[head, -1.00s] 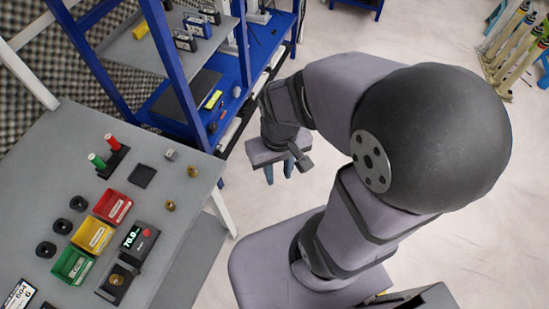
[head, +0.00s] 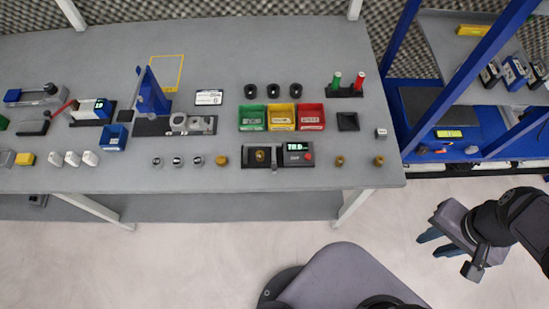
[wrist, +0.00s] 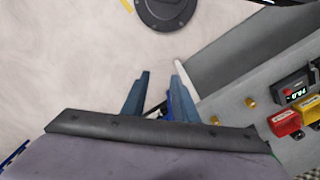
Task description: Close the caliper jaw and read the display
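My gripper (head: 435,243) hangs over the floor to the right of the bench, apart from everything. I cannot tell for sure which of these is the caliper, and no jaw is clear.
The grey bench (head: 220,182) holds green (head: 252,117), yellow (head: 281,116) and red (head: 311,116) bins, black rings, brass pieces and a blue stand (head: 150,92). A blue shelf rack (head: 480,125) stands right of the bench. The floor (head: 240,230) in front is open.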

